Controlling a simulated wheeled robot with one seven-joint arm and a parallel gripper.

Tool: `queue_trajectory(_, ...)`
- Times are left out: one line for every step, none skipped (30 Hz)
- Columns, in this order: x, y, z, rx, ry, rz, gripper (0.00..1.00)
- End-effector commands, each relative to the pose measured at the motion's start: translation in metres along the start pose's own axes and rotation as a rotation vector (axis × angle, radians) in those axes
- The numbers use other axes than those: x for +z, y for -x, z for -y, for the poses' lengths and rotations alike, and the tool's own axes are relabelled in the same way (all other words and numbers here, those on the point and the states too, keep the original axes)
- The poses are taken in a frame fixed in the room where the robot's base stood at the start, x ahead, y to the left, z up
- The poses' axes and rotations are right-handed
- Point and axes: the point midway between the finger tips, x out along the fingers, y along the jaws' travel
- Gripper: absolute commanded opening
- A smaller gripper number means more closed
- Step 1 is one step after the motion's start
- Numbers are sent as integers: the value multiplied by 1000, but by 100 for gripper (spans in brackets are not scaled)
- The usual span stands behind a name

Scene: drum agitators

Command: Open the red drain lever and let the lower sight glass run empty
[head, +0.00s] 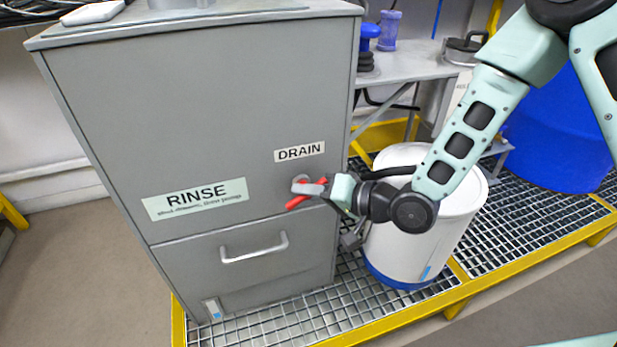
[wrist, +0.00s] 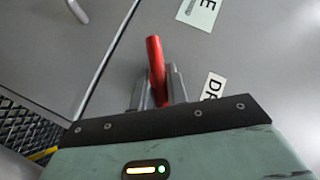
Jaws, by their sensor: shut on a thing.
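The red drain lever (head: 298,203) is on the front of the grey cabinet, just below the DRAIN label (head: 300,151). My gripper (head: 312,189) is shut on the lever, and its fingers hide the middle of it. In the wrist view the red lever (wrist: 155,58) stands between the two grey fingers of my gripper (wrist: 158,92), its rounded end sticking out past them. A small pale strip with a blue patch (head: 213,310) sits low on the cabinet front. It may be the lower sight glass, but its level is too small to read.
The grey cabinet (head: 100,110) has a RINSE label (head: 195,199) and a drawer handle (head: 254,248). A white drum with a blue base (head: 410,245) stands close under my forearm. A blue barrel (head: 555,135) is behind. Yellow-edged grating (head: 375,310) covers the floor beside the cabinet.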

Motion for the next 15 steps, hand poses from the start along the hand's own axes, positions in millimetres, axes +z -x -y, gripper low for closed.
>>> queue_trajectory(-2, 2, 6, 32, 33, 12, 0)
queue_trajectory(-2, 2, 6, 51, 52, 18, 0)
queue_trajectory(-2, 2, 6, 78, 79, 26, 0)
queue_trajectory(-2, 1, 6, 98, 99, 31, 0)
queue_trajectory(-1, 1, 6, 118, 119, 37, 0)
queue_trajectory(-1, 1, 6, 143, 146, 44, 0)
queue_trajectory(-1, 1, 6, 163, 166, 50, 0)
queue_trajectory(-1, 1, 6, 183, 185, 55, 0)
queue_trajectory(0, 1, 6, 209, 211, 63, 0)
queue_trajectory(-1, 1, 6, 229, 232, 68, 0)
queue_trajectory(0, 0, 6, 248, 252, 73, 0)
queue_trajectory(0, 0, 6, 275, 278, 81, 0)
queue_trajectory(0, 0, 6, 294, 298, 86, 0)
queue_trajectory(0, 0, 6, 314, 318, 92, 0)
queue_trajectory(0, 0, 6, 339, 345, 99, 0)
